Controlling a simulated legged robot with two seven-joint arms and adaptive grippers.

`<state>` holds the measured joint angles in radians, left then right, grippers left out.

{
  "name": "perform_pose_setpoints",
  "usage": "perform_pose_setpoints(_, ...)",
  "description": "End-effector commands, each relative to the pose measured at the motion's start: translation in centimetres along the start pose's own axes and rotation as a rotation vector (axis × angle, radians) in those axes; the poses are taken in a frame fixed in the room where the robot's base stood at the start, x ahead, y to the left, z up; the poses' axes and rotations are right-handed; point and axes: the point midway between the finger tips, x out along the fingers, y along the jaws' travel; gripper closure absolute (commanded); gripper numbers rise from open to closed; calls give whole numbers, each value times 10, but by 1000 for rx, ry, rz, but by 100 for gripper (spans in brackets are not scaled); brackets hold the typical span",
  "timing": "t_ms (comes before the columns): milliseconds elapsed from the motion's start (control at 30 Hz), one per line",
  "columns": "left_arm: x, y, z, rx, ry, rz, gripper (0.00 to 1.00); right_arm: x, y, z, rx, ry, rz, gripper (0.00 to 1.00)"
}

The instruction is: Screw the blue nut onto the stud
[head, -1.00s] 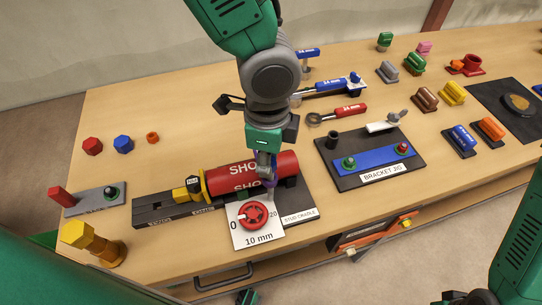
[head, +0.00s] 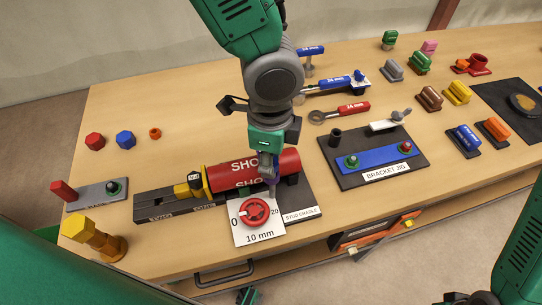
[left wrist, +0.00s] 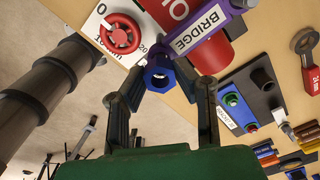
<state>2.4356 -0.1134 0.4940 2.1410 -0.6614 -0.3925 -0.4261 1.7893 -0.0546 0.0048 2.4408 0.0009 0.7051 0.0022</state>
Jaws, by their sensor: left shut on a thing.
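My left gripper (left wrist: 160,84) is shut on a blue nut (left wrist: 159,72), with a finger on either side. The nut's hole faces the wrist camera. A purple piece marked BRIDGE (left wrist: 203,35) is right beside the nut. In the head view my left gripper (head: 268,180) points down at the right part of the red cylinder (head: 240,172) on the stud cradle (head: 299,198), and hides the nut. The stud is hidden or too small to tell, so I cannot tell whether the nut is on it.
A card with a red dial (head: 254,212), reading 10 mm, lies in front of the cylinder. The bracket jig (head: 335,172) stands to the right. Another blue hexagonal piece (head: 125,140) lies at the left.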

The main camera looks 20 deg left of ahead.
Motion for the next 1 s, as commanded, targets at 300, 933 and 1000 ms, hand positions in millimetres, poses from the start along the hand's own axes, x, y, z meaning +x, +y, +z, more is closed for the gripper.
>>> perform_pose_setpoints(300,8,0,0,0,-1,0,100,4,0,0,0,0,0,60)
perform_pose_setpoints(933,22,0,0,0,-1,1,100,11,0,1,0,0,0,60)
perform_pose_setpoints(1000,21,0,0,3,-1,1,100,10,0,0,0,0,0,60)
